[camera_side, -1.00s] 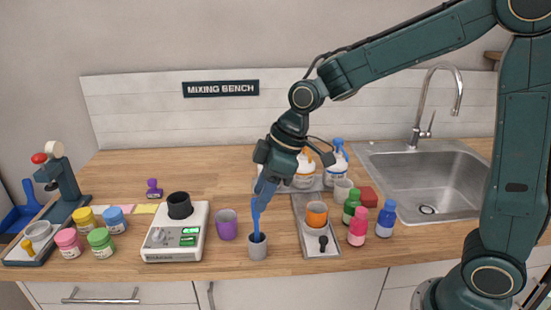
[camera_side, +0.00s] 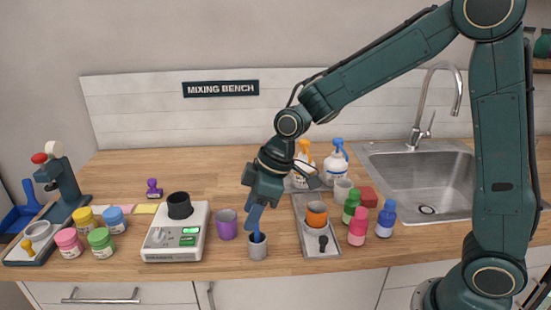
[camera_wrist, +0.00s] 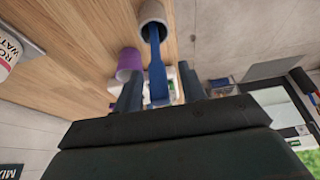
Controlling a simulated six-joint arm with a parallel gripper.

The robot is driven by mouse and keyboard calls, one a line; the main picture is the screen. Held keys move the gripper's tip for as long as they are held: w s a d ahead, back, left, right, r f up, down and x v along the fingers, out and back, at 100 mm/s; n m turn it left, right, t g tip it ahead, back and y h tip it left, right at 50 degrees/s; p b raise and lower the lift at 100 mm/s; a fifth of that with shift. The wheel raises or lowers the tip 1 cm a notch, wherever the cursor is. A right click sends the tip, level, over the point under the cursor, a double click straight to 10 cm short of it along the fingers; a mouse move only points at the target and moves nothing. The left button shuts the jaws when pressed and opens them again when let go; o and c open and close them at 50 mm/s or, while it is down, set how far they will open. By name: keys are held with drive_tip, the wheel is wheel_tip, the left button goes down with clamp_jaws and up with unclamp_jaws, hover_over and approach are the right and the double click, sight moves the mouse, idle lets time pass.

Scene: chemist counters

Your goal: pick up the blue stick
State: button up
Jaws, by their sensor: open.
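The blue stick (camera_side: 257,236) stands in a small grey cup (camera_side: 258,249) near the front edge of the counter. My gripper (camera_side: 254,216) is just above the cup, pointing down, at the upper part of the stick; its fingers hide much of the stick in the side view. In the wrist view, the stick (camera_wrist: 157,70) runs from the grey cup (camera_wrist: 152,14) down between my two spread fingers. My gripper (camera_wrist: 155,88) is open, with gaps visible on both sides of the stick.
A purple cup (camera_side: 227,225) stands close left of the grey cup, with a white scale (camera_side: 160,245) beyond it. To the right, a metal tray (camera_side: 325,250) holds an orange-banded cup (camera_side: 316,215). Small coloured bottles (camera_side: 357,226) stand farther right.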

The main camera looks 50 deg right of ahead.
clamp_jaws()
drive_tip(key=shift+r, duration=0.15)
idle(0.4)
wheel_tip(320, 180, up, 20)
idle(0.6)
idle(0.6)
